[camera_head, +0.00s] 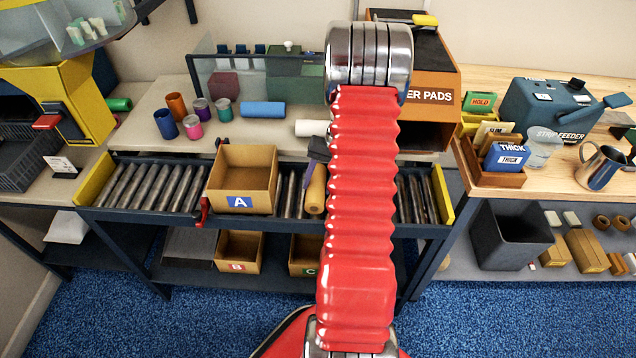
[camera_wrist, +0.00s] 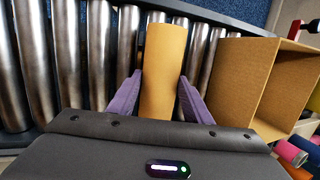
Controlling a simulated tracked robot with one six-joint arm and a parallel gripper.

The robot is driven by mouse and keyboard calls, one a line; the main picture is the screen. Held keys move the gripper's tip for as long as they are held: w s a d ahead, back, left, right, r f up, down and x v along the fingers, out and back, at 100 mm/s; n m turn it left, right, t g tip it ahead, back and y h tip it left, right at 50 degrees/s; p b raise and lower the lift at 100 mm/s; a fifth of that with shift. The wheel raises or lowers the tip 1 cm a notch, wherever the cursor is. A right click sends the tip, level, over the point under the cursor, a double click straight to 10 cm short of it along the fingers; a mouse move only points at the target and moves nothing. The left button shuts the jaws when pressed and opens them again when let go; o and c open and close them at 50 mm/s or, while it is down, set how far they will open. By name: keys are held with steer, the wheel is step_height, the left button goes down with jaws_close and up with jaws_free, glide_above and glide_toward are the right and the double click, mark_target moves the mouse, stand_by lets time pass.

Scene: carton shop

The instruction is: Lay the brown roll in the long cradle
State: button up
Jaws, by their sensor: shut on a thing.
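The brown roll (camera_head: 315,190) is tan and cylindrical, over the roller conveyor just right of box A; my red arm hides part of the scene beside it. In the wrist view the roll (camera_wrist: 164,65) lies lengthwise between the two purple fingers of my gripper (camera_wrist: 162,98), which is shut on it. Metal rollers show on both sides; I cannot tell whether the roll touches them. In the head view, only a little of the purple gripper (camera_head: 319,150) shows beside my arm. I cannot make out the long cradle in either view.
Cardboard box A (camera_head: 243,180) stands open on the conveyor (camera_head: 150,187), close to the roll; this box (camera_wrist: 246,80) is right of it in the wrist view. Behind are a blue roll (camera_head: 262,109), a white roll (camera_head: 311,128) and several coloured cylinders. The conveyor's left part is clear.

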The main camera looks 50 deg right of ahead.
steer(key=o, duration=1.2)
steer(key=v, duration=1.2)
